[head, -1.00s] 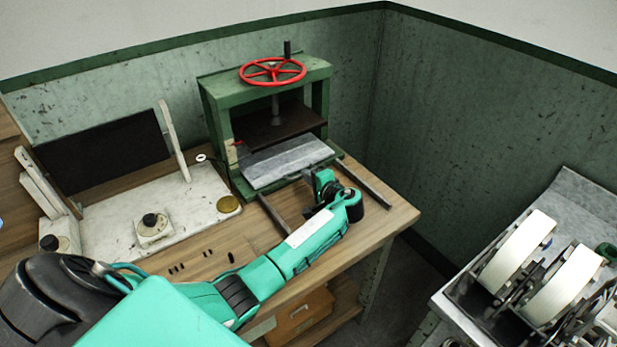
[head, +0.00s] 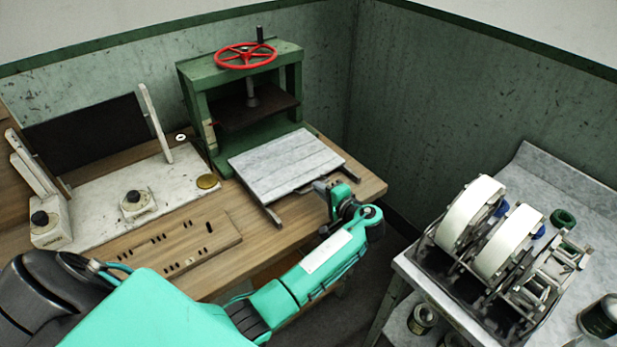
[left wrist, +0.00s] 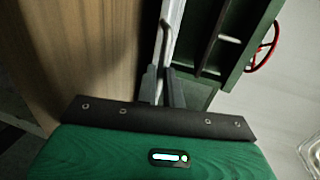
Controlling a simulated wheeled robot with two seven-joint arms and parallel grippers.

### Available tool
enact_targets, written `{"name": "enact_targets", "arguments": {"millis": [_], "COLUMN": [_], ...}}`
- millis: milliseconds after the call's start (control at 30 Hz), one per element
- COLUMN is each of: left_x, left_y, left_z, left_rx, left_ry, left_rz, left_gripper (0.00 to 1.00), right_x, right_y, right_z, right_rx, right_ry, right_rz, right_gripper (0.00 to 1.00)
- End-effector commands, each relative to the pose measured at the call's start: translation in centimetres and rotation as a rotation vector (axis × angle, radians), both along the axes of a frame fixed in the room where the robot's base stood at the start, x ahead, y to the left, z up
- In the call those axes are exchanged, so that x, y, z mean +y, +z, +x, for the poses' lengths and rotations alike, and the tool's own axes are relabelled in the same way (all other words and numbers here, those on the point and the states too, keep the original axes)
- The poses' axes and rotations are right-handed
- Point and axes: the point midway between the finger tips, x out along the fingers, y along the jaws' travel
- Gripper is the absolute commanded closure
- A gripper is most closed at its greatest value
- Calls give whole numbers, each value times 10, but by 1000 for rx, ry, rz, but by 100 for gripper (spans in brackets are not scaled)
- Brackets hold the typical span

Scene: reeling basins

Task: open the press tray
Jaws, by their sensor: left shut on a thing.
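The green press (head: 190,80) with a red handwheel (head: 245,56) stands at the back of the wooden bench. Its grey, streaked press tray (head: 285,165) is slid well out toward the front, along two dark rails (head: 268,208). My left gripper (head: 325,187) is at the tray's front edge, shut on the tray there. The exact grip is partly hidden by the gripper body. In the left wrist view the closed fingers (left wrist: 162,88) meet a thin handle-like part, and the tray shows edge-on as a pale strip (left wrist: 173,35). My right gripper is out of view.
A white board with knobs and a dark panel (head: 95,130) stands left of the press. A slotted wooden board (head: 180,242) lies in front of it. At right, a separate grey table (head: 560,185) holds white reels (head: 470,215). Open floor lies between.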

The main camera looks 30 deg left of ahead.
Motion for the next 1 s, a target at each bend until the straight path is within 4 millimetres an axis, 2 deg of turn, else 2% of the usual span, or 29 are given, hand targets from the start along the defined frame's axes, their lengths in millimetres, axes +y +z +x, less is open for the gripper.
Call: {"name": "enact_targets", "arguments": {"millis": [33,133,300,500,733,767,833,1000], "left_x": [-11,-25,-38,-42,-42,-42,-41,-41], "left_y": [-2,-2,-2,-2,-2,-2,-2,-2], "left_z": [-5,-11,-16,-17,-17,-17,-17,-17], "left_rx": [4,5,3,3,3,3,3,2], "left_ry": [-2,-1,-1,-1,-1,-1,-1,-1], "left_rz": [-5,-4,-2,-2,-2,-2,-2,-1], "left_gripper": [100,100,100,100,100,85,72,69], "right_x": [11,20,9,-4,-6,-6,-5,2], "right_y": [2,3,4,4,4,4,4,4], "right_z": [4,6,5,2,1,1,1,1], "right_rx": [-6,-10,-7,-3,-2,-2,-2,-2], "right_ry": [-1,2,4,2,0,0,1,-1], "right_rz": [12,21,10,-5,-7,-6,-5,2], "right_gripper": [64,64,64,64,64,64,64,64]}}
